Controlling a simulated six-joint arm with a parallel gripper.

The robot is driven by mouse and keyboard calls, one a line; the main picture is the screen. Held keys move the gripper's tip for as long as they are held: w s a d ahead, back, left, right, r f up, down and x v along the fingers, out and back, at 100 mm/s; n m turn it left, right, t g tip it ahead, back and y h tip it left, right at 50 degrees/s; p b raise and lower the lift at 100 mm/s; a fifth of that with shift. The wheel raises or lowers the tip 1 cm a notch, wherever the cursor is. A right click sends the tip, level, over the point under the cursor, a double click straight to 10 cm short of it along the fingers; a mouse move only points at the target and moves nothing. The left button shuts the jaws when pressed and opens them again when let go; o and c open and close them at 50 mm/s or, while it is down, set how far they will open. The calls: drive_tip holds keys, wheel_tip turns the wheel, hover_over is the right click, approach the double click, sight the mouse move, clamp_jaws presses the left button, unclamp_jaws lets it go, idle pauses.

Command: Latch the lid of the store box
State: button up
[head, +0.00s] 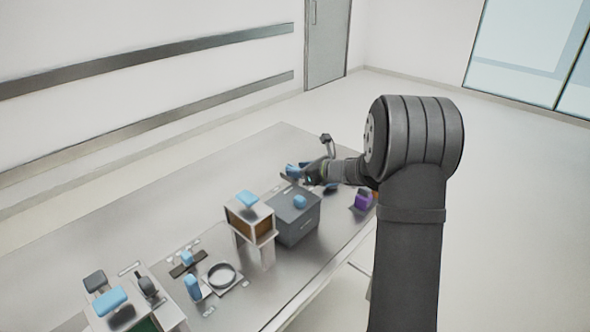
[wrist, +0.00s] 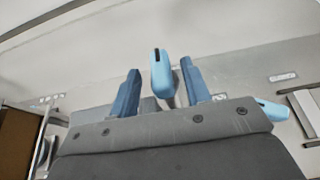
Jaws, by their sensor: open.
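A grey box (head: 292,226) with a light blue knob (head: 300,202) on its top stands on the table and looks like the store box. Its lid appears down; I cannot make out whether its latch is engaged. My gripper (head: 292,171) is beyond the box's far side in the head view. In the wrist view, my gripper (wrist: 161,68) has its two blue fingers apart. A light blue handle-like piece (wrist: 161,76) with a dark slot shows between them, with gaps on both sides. I cannot tell what that piece belongs to.
A white-framed stand (head: 262,236) with a blue-handled top is left of the grey box. A ring (head: 222,275), blue-handled pieces (head: 193,287) and a white unit (head: 136,312) are front left. A purple item (head: 362,201) lies right. The table's back left is clear.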

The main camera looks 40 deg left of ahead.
drive_tip(key=shift+x, duration=1.15)
clamp_jaws()
